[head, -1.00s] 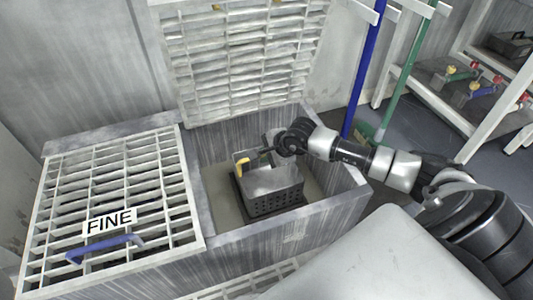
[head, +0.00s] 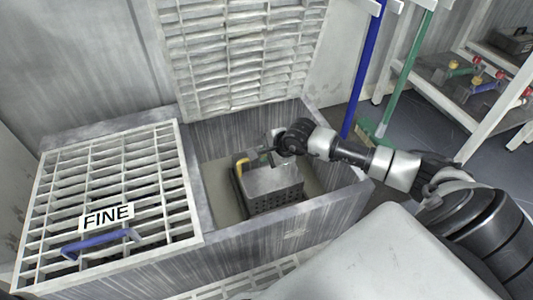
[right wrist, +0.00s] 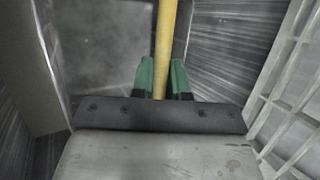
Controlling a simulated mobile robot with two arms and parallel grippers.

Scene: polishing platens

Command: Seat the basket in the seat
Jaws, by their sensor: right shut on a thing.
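The basket (head: 272,182) is a grey box with dark perforated sides and a yellow handle (head: 242,163). In the head view it is low in the open bin, roughly upright. My right gripper (head: 266,152) is above it, shut on the yellow handle. In the right wrist view the handle (right wrist: 165,45) runs between the green fingertips (right wrist: 163,80). The seat under the basket is mostly hidden; a dark edge shows around its foot. I cannot tell whether the basket rests fully in it. My left gripper is not in view.
The raised grate (head: 240,60) stands behind. A closed grate (head: 110,180) labelled FINE, with a blue handle (head: 95,242), lies left. Blue (head: 365,70) and green (head: 407,75) poles and a shelf stand right.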

